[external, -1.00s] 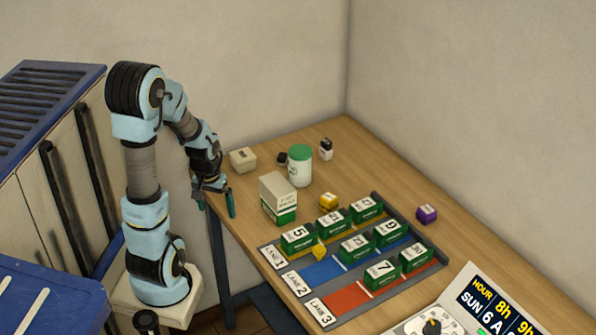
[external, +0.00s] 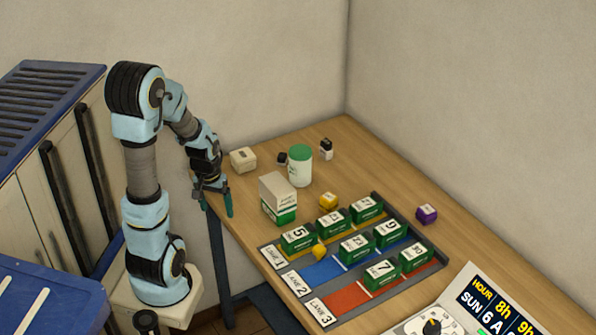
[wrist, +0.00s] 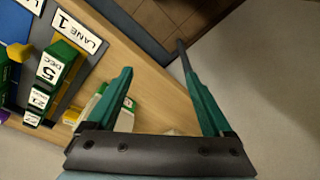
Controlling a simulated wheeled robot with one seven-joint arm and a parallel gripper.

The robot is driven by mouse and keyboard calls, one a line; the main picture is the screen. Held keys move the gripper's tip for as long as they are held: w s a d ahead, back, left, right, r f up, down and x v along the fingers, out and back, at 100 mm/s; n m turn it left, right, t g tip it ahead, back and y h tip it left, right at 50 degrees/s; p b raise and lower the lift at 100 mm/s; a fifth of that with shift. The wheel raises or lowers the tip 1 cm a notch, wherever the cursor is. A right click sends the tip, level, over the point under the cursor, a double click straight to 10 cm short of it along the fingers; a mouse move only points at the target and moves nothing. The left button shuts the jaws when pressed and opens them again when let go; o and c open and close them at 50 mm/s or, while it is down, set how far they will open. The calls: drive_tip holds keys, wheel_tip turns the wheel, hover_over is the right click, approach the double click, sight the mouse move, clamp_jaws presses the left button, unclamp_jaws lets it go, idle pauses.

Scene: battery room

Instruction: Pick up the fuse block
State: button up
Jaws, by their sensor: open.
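A small beige block (external: 243,160) with a dark mark on top sits at the table's back left edge. It may be the fuse block; its label is too small to read. My gripper (external: 216,206) is open and empty, fingers pointing down at the table's left edge, in front of the beige block and apart from it. In the wrist view my gripper (wrist: 155,58) shows two green fingers spread wide, with bare tabletop and floor between them. A pale edge low behind the gripper's palm there is mostly hidden, and I cannot tell what it is.
A white-and-green box (external: 277,198) stands right of my gripper, with a green-lidded jar (external: 300,166) behind it. A yellow cube (external: 329,201) and purple cube (external: 427,214) lie farther right. A lane tray (external: 268,249) holds several green blocks. Walls close the back.

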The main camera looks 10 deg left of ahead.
wheel_tip(320, 180, up, 5)
drive_tip(key=m+t+h+b, duration=0.3)
drive_tip(key=m+h+b, duration=0.1)
drive_tip(key=m+b, duration=0.35)
hover_over(330, 148)
drive_tip(key=s+a, duration=0.2)
drive_tip(key=a, duration=0.2)
wheel_tip(330, 148, down, 6)
drive_tip(key=f, duration=0.1)
drive_tip(key=p+x, duration=0.1)
drive_tip(key=x, duration=0.4)
drive_tip(key=shift+r+p, duration=0.1)
drive_tip(key=shift+p, duration=0.25)
drive_tip(key=shift+p+x, duration=1.25)
drive_tip(key=shift+x, duration=1.65)
drive_tip(key=shift+w, duration=0.2)
drive_tip(key=shift+r, duration=0.1)
clamp_jaws()
